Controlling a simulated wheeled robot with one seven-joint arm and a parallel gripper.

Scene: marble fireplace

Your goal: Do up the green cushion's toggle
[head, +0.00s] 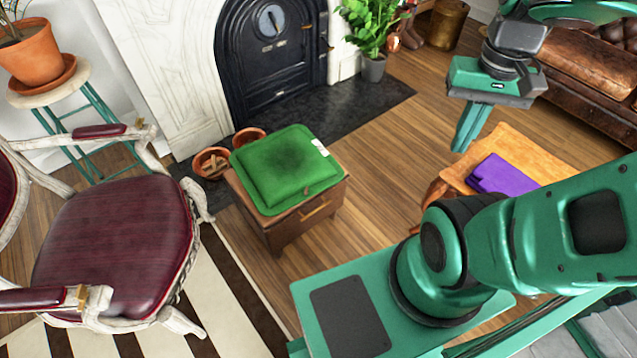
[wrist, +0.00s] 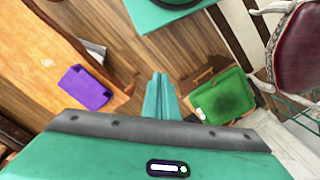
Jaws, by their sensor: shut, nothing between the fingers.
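The green cushion (head: 286,168) lies flat on a small wooden cabinet (head: 290,225) in the middle of the head view. A small white patch (head: 320,147) shows at its right far edge; I cannot make out the toggle's details. The cushion also shows in the wrist view (wrist: 222,97), right of my fingers. My gripper (head: 465,142) is shut and empty, pointing down in the air, right of the cushion and well apart from it. Its closed fingers (wrist: 159,82) show in the wrist view.
A wooden table (head: 512,150) with a purple cloth-like item (head: 503,174) stands below my gripper. A red armchair (head: 120,235) stands at left, a black fireplace (head: 272,60) behind the cabinet. Terracotta pots (head: 211,163) sit beside the cabinet. Open wooden floor (head: 385,150) lies between cabinet and table.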

